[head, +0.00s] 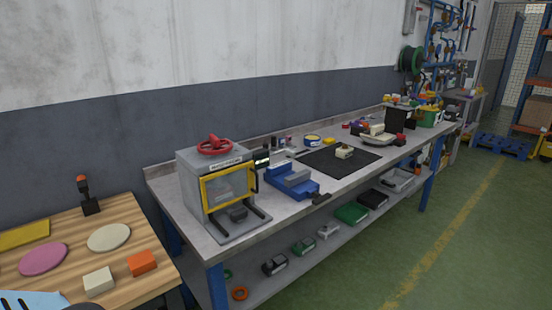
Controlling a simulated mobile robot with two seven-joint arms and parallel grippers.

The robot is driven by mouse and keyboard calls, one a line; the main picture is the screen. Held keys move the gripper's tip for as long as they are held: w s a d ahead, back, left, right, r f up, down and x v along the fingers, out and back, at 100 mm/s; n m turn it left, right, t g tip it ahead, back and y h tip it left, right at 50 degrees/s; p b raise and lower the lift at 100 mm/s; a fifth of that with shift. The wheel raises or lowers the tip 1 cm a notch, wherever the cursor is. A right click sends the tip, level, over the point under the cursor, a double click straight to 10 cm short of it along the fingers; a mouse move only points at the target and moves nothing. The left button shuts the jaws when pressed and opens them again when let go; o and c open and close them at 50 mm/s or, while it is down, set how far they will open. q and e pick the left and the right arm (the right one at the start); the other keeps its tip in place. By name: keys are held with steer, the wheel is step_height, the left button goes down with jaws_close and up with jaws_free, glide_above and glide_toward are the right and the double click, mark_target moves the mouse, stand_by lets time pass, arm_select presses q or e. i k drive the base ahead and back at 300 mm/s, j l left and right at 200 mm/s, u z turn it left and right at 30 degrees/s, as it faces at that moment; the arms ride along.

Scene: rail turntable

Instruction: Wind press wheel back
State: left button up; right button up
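The press (217,195) is a grey box on the near left end of the long workbench. Its red press wheel (215,145) lies flat on top of it. A yellow-framed window (229,186) covers the front, with a dark handle at its right side; it looks closed.
A blue vise (291,182) stands just right of the press. A black mat (340,160) lies farther along the bench (262,229). A wooden table (72,247) with coloured discs and blocks is at the left. The green floor (440,250) at the right is clear.

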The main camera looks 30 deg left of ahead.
mark_target(216, 143)
steer(key=u, duration=1.1)
